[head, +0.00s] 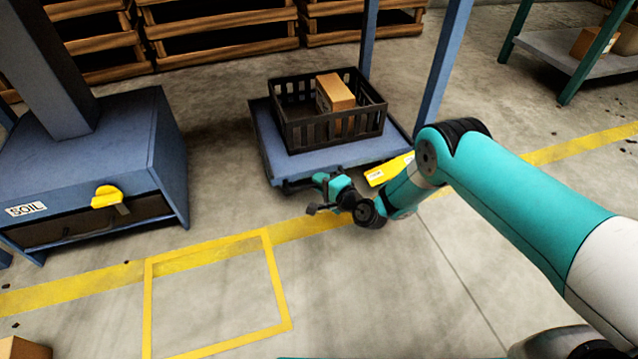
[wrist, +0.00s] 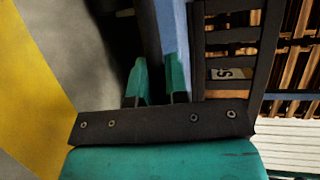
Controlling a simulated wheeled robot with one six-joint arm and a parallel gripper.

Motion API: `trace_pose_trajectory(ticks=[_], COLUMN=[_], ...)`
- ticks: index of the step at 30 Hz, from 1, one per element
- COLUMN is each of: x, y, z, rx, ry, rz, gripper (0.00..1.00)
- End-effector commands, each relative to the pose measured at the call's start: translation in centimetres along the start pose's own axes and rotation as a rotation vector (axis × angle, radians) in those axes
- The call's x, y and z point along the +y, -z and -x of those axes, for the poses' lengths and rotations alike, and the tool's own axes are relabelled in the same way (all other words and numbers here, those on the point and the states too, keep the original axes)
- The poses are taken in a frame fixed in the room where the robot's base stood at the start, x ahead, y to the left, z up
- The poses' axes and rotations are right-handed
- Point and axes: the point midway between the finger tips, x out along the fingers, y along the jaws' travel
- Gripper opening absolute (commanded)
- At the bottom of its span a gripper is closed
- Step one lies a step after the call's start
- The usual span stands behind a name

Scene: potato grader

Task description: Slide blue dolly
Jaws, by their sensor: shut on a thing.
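The blue dolly (head: 272,150) stands on the concrete floor behind the yellow line and carries a black slatted crate (head: 310,130) with a cardboard box (head: 336,92) in it. My gripper (head: 321,179) is at the dolly's front edge, near its middle, and is shut on it. In the wrist view, the teal fingers (wrist: 157,80) close around a dark bar (wrist: 148,30) along the blue deck (wrist: 174,28). The exact contact is partly hidden by the gripper body. The crate (wrist: 228,35) stands just right of the fingers.
A yellow floor outline (head: 287,297) lies in front, left of my gripper, with clear floor inside. A blue cabinet (head: 165,150) with a yellow handle (head: 107,196) stands left. Blue posts (head: 443,65) rise behind the dolly. Wooden crates (head: 220,30) line the back.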

Motion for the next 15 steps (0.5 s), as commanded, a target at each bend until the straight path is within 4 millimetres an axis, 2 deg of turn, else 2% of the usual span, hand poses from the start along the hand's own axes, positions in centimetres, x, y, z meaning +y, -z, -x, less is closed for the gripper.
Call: trace_pose_trajectory(ticks=[4, 5, 8, 15], x=[-0.32, -0.34, -0.3, -0.2], y=[0.24, 0.26, 0.3, 0.4], z=[-0.18, -0.18, -0.12, 0.06], rx=[0.002, 0.002, 0.003, 0.004], ry=[0.008, 0.009, 0.008, 0.006], rz=[0.006, 0.006, 0.005, 0.003], gripper=[0.0, 0.17, 0.39, 0.39])
